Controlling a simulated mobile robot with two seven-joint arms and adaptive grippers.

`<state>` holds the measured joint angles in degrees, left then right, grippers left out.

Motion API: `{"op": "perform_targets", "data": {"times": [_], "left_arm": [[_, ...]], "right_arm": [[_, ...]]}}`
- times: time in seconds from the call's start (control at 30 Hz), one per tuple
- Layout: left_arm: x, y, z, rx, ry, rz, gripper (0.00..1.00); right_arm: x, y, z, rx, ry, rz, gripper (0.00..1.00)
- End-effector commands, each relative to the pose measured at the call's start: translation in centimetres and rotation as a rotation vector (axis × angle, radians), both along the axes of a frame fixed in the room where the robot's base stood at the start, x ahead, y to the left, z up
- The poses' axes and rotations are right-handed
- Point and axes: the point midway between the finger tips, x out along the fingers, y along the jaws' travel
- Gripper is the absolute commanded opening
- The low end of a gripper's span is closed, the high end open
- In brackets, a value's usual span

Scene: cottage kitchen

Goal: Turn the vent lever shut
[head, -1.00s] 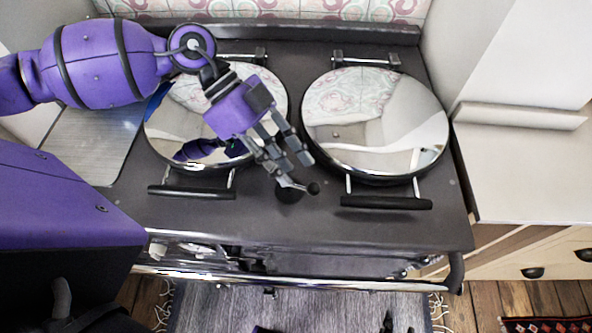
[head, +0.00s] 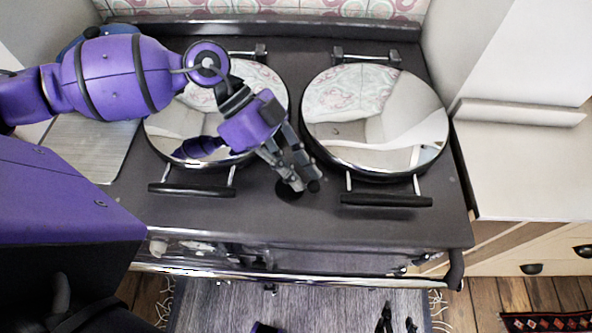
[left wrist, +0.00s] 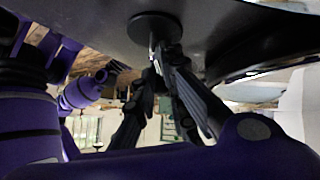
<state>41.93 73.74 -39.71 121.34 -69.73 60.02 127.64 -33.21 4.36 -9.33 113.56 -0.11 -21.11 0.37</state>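The vent lever is a small dark lever with a round base (head: 288,192) and a ball knob (head: 315,187), on the stove top between the two round lids. My left gripper (head: 304,184) is over it, its fingertips close together around the short stem and hiding most of it. In the left wrist view, the lever's disc (left wrist: 154,25) is at the top and the gripper fingers (left wrist: 164,62) converge at the stem below it. The exact contact is dark and partly hidden.
Shiny lids (head: 375,120) lie left and right of the lever, with dark handles (head: 386,201) in front. A rail (head: 300,282) runs along the stove's front. A pale counter (head: 525,165) stands at right. The stove top around the lever is otherwise clear.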

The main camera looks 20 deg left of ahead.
Motion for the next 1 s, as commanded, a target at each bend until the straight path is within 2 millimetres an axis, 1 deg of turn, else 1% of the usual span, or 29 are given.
{"op": "perform_targets", "data": {"times": [0.27, 0.47, 0.67, 1.0], "left_arm": [[-0.15, -0.30, 0.09, -0.008, 0.003, -0.019, 0.00], [-0.26, -0.42, 0.11, -0.009, 0.003, -0.099, 0.00], [-0.47, -0.58, 0.16, -0.011, 0.002, -0.251, 0.00], [-1.01, -0.59, 0.19, -0.011, 0.003, -0.575, 0.00]], "right_arm": [[-0.06, -0.06, -0.04, -0.001, 0.001, 0.001, 0.40], [-0.12, -0.15, -0.08, -0.004, 0.002, 0.004, 0.40], [-0.18, -0.22, -0.12, -0.005, 0.003, 0.005, 0.40], [-0.15, -0.24, -0.06, -0.005, 0.003, 0.005, 0.40]]}}
